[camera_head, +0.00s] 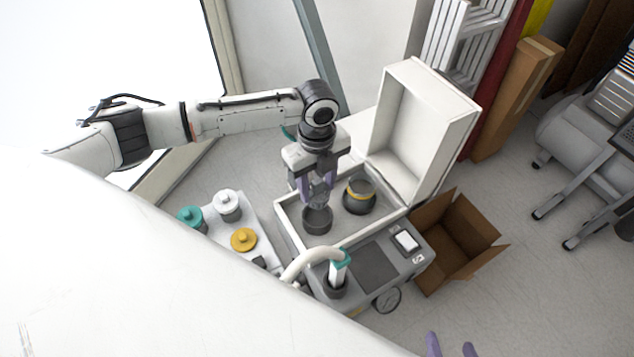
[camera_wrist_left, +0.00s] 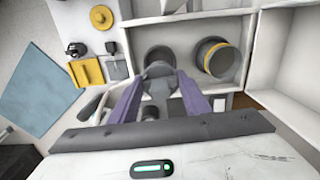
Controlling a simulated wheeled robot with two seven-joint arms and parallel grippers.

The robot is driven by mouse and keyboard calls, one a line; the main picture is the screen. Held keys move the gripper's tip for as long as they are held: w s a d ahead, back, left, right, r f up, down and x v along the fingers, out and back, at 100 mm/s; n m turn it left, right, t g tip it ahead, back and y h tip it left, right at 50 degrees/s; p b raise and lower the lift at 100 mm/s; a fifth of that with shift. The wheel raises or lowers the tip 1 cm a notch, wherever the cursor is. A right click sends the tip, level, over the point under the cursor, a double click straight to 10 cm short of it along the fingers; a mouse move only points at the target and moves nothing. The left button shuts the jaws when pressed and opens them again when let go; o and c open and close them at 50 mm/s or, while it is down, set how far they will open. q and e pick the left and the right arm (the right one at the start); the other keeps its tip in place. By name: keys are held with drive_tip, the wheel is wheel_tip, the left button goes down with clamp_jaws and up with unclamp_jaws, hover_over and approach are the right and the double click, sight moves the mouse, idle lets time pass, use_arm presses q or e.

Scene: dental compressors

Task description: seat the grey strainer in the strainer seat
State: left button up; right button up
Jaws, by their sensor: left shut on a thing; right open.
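My left gripper (camera_head: 316,196) is shut on the grey strainer (camera_head: 319,201) and points down into the open white box of the compressor. The strainer also shows between the purple fingers in the left wrist view (camera_wrist_left: 158,71). The strainer seat, a dark round cup (camera_head: 317,222), stands right below it in the box; its rim shows behind the strainer in the left wrist view (camera_wrist_left: 160,52). I cannot tell whether the strainer touches the seat. My right gripper (camera_head: 451,346) shows only its purple fingertips, apart and empty, at the bottom edge.
A dark pot with a yellow band (camera_head: 359,196) stands right of the seat. The box lid (camera_head: 425,125) is open behind. A tray (camera_head: 262,225) with white, teal and yellow caps is at left. A pale hose (camera_head: 310,259) arches in front. A cardboard box (camera_head: 458,245) stands right.

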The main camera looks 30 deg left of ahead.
sight(317, 199)
use_arm(q)
drive_tip(key=shift+f+b, duration=0.95)
drive_tip(key=shift+f, duration=1.45)
drive_tip(key=shift+f, duration=0.1)
drive_tip(key=shift+f+b, duration=0.7)
drive_tip(key=shift+f, duration=1.1)
drive_tip(key=o, duration=1.1)
drive_tip(key=c, duration=0.4)
